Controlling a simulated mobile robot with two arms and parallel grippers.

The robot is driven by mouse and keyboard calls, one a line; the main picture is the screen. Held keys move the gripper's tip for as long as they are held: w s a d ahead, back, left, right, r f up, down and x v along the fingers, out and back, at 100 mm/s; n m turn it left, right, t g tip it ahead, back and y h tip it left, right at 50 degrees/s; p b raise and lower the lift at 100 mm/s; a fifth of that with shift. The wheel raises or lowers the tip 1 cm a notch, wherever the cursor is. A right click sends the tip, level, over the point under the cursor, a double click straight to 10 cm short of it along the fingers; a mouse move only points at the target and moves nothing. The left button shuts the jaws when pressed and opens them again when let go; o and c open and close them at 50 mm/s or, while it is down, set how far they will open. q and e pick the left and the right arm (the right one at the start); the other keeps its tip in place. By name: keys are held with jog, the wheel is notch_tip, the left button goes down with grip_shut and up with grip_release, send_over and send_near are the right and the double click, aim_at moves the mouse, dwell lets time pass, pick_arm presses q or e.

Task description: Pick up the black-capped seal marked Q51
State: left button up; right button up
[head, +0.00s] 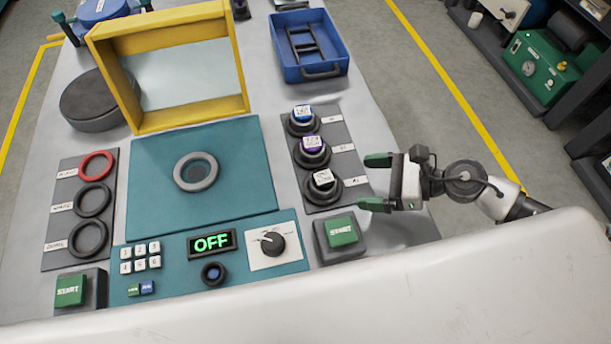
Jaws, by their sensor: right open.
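Three capped seals stand in a column on the dark grey rack at the right of the table. The nearest seal (322,184) has a black cap with a white label on top; its marking is too small to read surely. The middle seal (312,149) has a purple cap, and the far seal (303,119) a blue one. My right gripper (376,182) is open and empty, just right of the nearest seal, with its green-tipped fingers pointing left toward it. The fingers appear apart from the seal. My left gripper is not in view.
The rack (354,162) has small white labels. A green START button (342,231) stands just in front of it. Left are a teal plate (150,200) with a grey ring, a control panel reading OFF (212,242), and a yellow frame (112,75). A blue tray (335,68) lies behind.

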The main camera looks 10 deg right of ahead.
aim_at(332, 179)
jog(key=p+x, duration=0.1)
jog(key=x, duration=0.2)
jog(key=shift+w+a, duration=0.1)
jog(key=shift+a, duration=0.05)
jog(key=shift+w+a+f, duration=0.15)
jog(key=shift+a, duration=0.1)
jog(key=x, duration=0.1)
jog(key=p+x, duration=0.1)
jog(key=x, duration=0.1)
jog(key=p+x, duration=0.1)
jog(key=x, duration=0.1)
jog(key=shift+w+a+r, duration=0.1)
jog(key=shift+a+r, duration=0.05)
jog(key=shift+r, duration=0.25)
jog(key=shift+w+a+f, duration=0.15)
jog(key=shift+a+f, duration=0.05)
jog(key=shift+a, duration=0.1)
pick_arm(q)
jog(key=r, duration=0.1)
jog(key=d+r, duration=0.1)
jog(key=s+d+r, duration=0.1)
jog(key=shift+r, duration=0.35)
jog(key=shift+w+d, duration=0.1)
pick_arm(e)
jog(key=shift+d, duration=0.1)
jog(key=c, duration=1.2)
